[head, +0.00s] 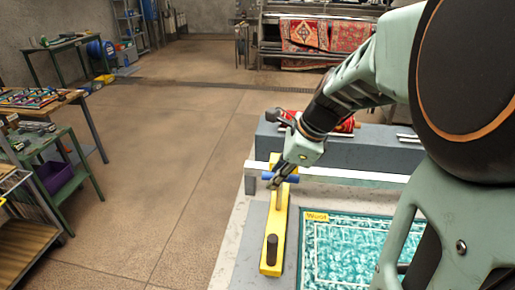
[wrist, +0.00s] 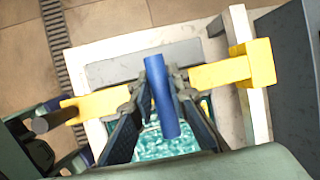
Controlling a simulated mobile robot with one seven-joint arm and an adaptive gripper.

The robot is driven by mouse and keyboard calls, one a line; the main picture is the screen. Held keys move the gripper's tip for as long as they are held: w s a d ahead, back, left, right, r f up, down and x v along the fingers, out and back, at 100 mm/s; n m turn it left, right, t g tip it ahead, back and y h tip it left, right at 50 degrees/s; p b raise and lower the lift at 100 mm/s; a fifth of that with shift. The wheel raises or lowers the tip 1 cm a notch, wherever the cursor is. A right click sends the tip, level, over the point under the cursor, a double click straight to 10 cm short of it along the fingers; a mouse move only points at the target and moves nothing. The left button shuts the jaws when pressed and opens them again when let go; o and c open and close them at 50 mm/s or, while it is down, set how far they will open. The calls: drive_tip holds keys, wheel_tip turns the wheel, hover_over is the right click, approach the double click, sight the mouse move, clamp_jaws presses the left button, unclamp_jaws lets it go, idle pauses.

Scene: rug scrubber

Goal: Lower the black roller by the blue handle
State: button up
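The blue handle (head: 267,176) is a short bar above a yellow beam (head: 270,262). It runs crosswise to the beam. My gripper (head: 277,183) is at the handle, whose ends stick out on both sides of it. In the wrist view the blue handle (wrist: 160,95) lies between my two fingers, which close in on its sides near the tips. No long black roller can be made out clearly. A short black cylinder (head: 271,248) stands on the near end of the yellow beam and also shows at the left of the wrist view (wrist: 54,120).
A teal rug (head: 345,250) with a yellow label lies on the light bed right of the beam. A dark grey block (head: 345,152) with a red roll behind it crosses beyond. Open floor (head: 170,150) is left; a green cart (head: 75,160) stands farther left.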

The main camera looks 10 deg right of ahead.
clamp_jaws()
drive_tip(key=shift+f, duration=0.1)
drive_tip(key=b, duration=0.3)
hover_over(274, 208)
wheel_tip(274, 208, down, 5)
drive_tip(key=shift+f, duration=0.1)
drive_tip(key=shift+s, duration=0.2)
drive_tip(key=shift+f, duration=0.15)
drive_tip(key=o, duration=0.8)
unclamp_jaws()
drive_tip(key=shift+w+f, duration=0.1)
drive_tip(key=shift+w, duration=0.1)
drive_tip(key=shift+r, duration=0.2)
